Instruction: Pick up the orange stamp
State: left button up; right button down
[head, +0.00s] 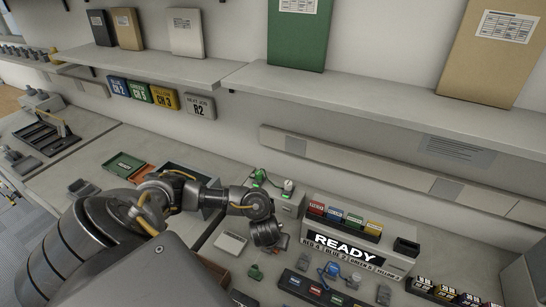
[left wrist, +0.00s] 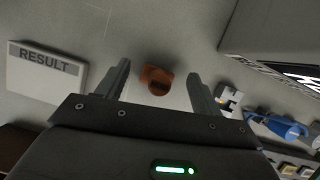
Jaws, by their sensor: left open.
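The orange stamp (left wrist: 157,80) shows in the left wrist view, with a dark round top, on or against a pale surface. My left gripper (left wrist: 158,72) is open, with one finger on each side of the stamp in the picture. Gaps show on both sides, and I cannot tell how far the stamp is beyond the fingertips. In the head view my left gripper (head: 268,246) points down over the bench, left of the READY display, and the stamp cannot be made out there. My right gripper is not in view.
The RESULT pad (left wrist: 47,70) lies left of the stamp. A READY display box (head: 345,248) stands right of my gripper. A shelf (head: 390,105) runs above the bench.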

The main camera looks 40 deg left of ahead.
pick_arm(q)
jog(key=shift+x, duration=0.8)
jog(key=shift+c, duration=0.5)
jog(key=c, duration=1)
notch_tip(320, 180, up, 10)
jog(key=p, duration=0.4)
jog(key=shift+r, duration=0.1)
